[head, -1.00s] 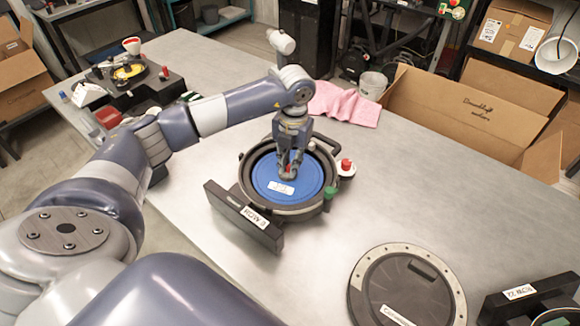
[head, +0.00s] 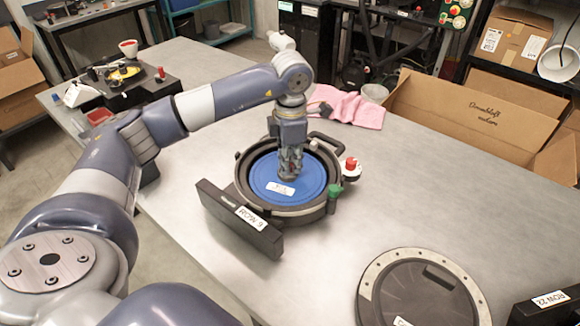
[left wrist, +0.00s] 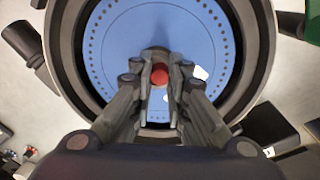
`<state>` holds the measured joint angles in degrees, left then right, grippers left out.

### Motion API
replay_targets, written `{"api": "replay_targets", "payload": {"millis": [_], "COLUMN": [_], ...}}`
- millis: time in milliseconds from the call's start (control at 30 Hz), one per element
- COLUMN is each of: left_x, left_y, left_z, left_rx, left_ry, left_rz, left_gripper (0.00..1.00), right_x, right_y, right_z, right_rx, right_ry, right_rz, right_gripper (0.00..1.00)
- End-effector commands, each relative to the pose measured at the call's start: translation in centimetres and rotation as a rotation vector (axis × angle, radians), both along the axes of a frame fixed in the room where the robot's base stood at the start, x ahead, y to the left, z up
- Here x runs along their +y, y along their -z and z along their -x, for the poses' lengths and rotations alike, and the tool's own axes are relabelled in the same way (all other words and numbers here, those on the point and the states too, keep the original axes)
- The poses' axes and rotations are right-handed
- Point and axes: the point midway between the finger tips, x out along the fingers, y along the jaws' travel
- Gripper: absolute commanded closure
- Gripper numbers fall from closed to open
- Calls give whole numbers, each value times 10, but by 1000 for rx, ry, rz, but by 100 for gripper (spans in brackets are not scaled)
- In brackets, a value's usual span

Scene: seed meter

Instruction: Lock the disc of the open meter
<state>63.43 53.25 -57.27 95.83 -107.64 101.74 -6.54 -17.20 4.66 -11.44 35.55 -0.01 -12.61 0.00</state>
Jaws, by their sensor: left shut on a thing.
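The open meter (head: 233,199) is a round black housing on the table with a blue disc (head: 305,191) lying inside it. The disc has a ring of small holes and a white label. My left gripper (head: 289,178) points down over the middle of the disc. In the left wrist view its fingers (left wrist: 159,88) are shut on a red knob (left wrist: 160,74) at the disc's centre. The fingers hide the knob in the head view. I cannot tell whether the knob is turned. My right gripper is not in view.
A red-topped knob (head: 351,164) and a green knob (head: 335,191) sit at the meter's right side. A round black lid (head: 420,295) lies front right. A pink cloth (head: 352,108) and a cardboard box (head: 480,115) are behind.

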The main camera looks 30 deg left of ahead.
Motion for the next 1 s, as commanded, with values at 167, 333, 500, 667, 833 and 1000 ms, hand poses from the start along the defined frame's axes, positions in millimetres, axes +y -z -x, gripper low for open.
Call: {"api": "replay_targets", "payload": {"millis": [167, 333, 500, 667, 833, 1000], "left_x": [0, 1, 1, 1, 1, 1], "left_y": [1, 0, -1, -1, -1, -2], "left_z": [-1, -1, -1, 0, 0, 0], "left_rx": [-4, -6, -5, -4, -3, -3], "left_ry": [134, 233, 295, 325, 336, 336], "left_rz": [0, 0, 1, 1, 1, 1], "left_gripper": [100, 100, 100, 100, 100, 100], "right_x": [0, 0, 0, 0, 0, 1], "right_y": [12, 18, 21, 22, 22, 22], "right_z": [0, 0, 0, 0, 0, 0], "right_rx": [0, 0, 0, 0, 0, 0], "right_ry": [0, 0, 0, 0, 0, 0], "right_rz": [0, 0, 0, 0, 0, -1], "right_gripper": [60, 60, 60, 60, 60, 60]}}
